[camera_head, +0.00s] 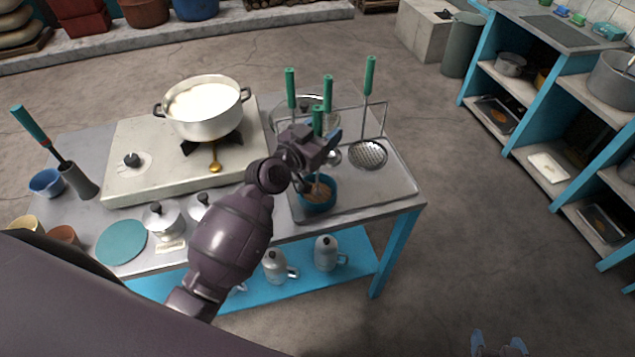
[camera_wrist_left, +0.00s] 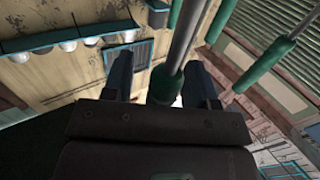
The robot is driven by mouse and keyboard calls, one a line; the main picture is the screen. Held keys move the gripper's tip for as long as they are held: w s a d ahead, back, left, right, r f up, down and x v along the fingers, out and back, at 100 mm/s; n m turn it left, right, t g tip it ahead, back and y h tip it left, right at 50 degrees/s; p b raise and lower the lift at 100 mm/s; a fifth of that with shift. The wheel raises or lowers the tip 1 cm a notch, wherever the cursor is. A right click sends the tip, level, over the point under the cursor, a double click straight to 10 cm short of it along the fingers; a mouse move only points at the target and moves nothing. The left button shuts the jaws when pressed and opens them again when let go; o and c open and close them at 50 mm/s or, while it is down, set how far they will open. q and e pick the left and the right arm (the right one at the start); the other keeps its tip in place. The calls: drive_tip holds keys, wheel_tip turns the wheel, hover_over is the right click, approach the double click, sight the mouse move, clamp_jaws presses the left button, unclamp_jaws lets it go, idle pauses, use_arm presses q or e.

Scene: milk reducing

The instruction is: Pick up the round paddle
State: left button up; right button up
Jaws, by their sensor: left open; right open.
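Several green-handled utensils hang or stand at the rack on the right of the table. One has a round perforated head (camera_head: 368,155). I cannot tell which one is the round paddle. My left gripper (camera_head: 326,143) is open at the green handle (camera_head: 318,122) of a utensil above a teal cup. In the left wrist view this handle (camera_wrist_left: 165,82) with its grey rod stands between the open fingers (camera_wrist_left: 160,80). Its lower end is partly hidden. My right gripper (camera_head: 500,345) is open at the bottom edge, far from the utensils.
The teal cup (camera_head: 317,195) with brown contents stands on a metal tray (camera_head: 397,185). A white pot (camera_head: 203,108) of milk sits on the stove to the left. Another green-handled tool (camera_head: 32,125) leans in a grey holder.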

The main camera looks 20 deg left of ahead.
use_arm(q)
drive_tip(key=shift+c, duration=0.4)
drive_tip(key=c, duration=0.7)
clamp_jaws()
drive_tip(key=shift+r, duration=0.15)
